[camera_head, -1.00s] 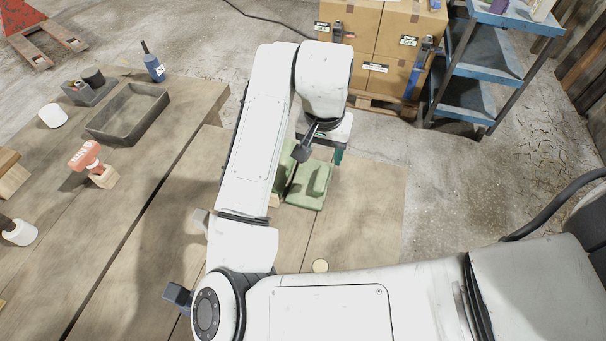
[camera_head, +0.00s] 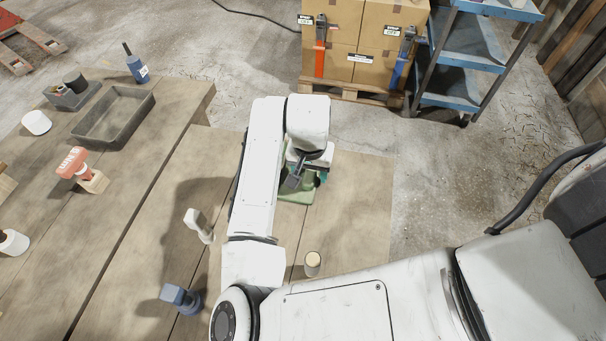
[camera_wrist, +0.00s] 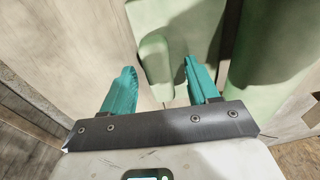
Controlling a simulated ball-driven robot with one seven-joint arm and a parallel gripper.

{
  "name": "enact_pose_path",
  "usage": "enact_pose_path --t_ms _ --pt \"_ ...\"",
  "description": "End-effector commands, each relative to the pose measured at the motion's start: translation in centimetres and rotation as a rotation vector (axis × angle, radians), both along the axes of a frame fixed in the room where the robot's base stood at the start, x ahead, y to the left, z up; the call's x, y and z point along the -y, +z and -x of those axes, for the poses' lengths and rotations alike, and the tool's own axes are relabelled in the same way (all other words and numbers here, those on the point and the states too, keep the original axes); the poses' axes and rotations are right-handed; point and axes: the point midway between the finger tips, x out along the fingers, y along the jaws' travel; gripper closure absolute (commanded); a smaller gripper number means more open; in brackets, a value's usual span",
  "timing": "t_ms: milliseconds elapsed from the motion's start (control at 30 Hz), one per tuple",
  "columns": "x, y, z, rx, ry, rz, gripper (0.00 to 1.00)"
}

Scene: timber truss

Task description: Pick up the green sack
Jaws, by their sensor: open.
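The green sack (camera_head: 297,196) lies on the wooden table, mostly hidden behind my arm and gripper in the head view; its front edge shows. In the wrist view pale green surfaces (camera_wrist: 262,55) fill the middle and right, with a rounded green ridge (camera_wrist: 154,57) visible between the fingers. My gripper (camera_head: 306,178) is low over the sack. Its two teal fingers are apart in the wrist view (camera_wrist: 159,68), with nothing clamped. I cannot tell whether the fingers touch the sack.
Close to my arm stand a pale upright piece (camera_head: 198,224), a blue piece (camera_head: 182,297) and a round-topped piece (camera_head: 312,264). A grey tray (camera_head: 80,133) and a red-topped item (camera_head: 73,163) are left. Boxes (camera_head: 345,30) and a blue cart (camera_head: 463,62) stand beyond the table.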

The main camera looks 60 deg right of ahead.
Motion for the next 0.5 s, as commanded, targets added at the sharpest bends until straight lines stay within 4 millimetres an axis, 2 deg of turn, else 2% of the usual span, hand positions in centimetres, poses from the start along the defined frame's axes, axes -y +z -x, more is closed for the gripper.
enact_pose_path --t_ms 133,500 --pt "0.01 0.01 0.00 0.000 0.000 0.000 0.41" --pt "0.01 0.04 -0.01 0.000 0.000 0.000 0.77"
